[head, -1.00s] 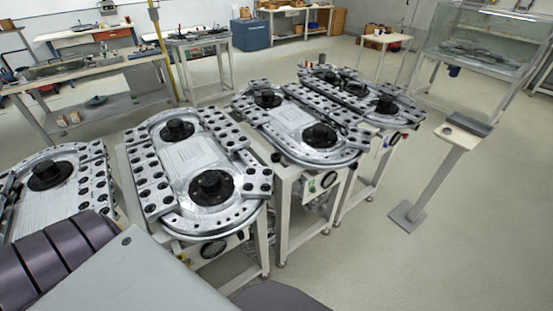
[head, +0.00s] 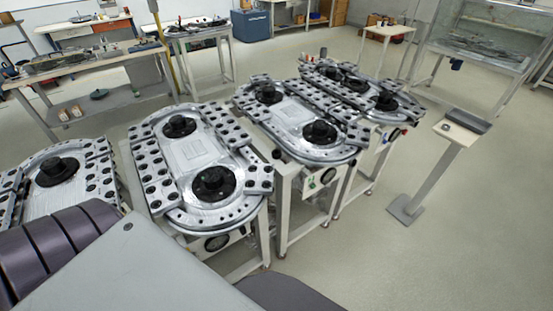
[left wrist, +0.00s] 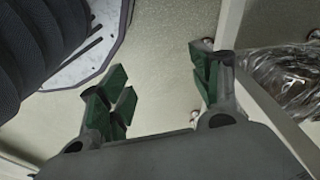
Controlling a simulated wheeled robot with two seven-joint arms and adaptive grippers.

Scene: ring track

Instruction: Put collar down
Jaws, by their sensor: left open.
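My left gripper (left wrist: 160,88) shows in the left wrist view with its two green-padded fingers wide apart. Nothing is between the fingers; pale floor shows behind them. I cannot pick out a separate collar in either view. In the head view, an oval ring track (head: 196,152) stands in the middle, with grey drilled blocks along its sides. It carries a black round hub at the far end (head: 179,125) and another at the near end (head: 214,182). Neither gripper shows in the head view.
A similar track (head: 60,195) stands at left, partly hidden by my own body. Two more tracks stand beyond, one in the middle (head: 292,115) and one behind it (head: 340,72). A slanted post stand (head: 432,170) is at right. Open floor lies at the right front.

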